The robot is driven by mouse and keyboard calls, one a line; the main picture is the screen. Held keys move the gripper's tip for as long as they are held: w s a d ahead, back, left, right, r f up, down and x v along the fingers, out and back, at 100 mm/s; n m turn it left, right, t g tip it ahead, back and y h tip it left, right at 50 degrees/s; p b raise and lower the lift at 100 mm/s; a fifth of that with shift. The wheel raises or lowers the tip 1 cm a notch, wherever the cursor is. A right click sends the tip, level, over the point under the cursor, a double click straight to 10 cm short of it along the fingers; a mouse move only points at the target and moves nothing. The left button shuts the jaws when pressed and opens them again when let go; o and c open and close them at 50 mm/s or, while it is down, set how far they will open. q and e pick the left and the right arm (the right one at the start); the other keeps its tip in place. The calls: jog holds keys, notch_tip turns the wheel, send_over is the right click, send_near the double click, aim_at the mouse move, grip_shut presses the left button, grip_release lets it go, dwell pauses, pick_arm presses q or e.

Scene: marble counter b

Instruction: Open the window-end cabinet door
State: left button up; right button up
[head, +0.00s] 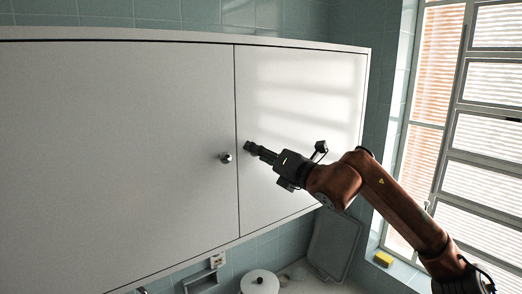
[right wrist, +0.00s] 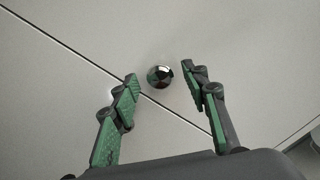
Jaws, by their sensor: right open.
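The window-end cabinet door (head: 305,120) is the right-hand white door, nearest the window, and it is closed. My right gripper (head: 250,148) is in front of its left edge, by the seam between the doors. In the right wrist view a round shiny knob (right wrist: 160,77) sits on a white door close to the seam. The open fingers of my right gripper (right wrist: 159,73) are on either side of this knob, with gaps visible. In the head view the gripper hides the window-end door's knob. My left gripper is not in view.
The wider left door (head: 120,150) is closed and has its own knob (head: 226,157) just left of the seam. A window (head: 480,130) is at right. Below the cabinet are a white lidded pot (head: 259,283), a grey board (head: 335,243) and a yellow sponge (head: 383,259).

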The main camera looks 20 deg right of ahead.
jog(key=shift+c, duration=0.6)
grip_shut()
jog(key=shift+f, duration=0.1)
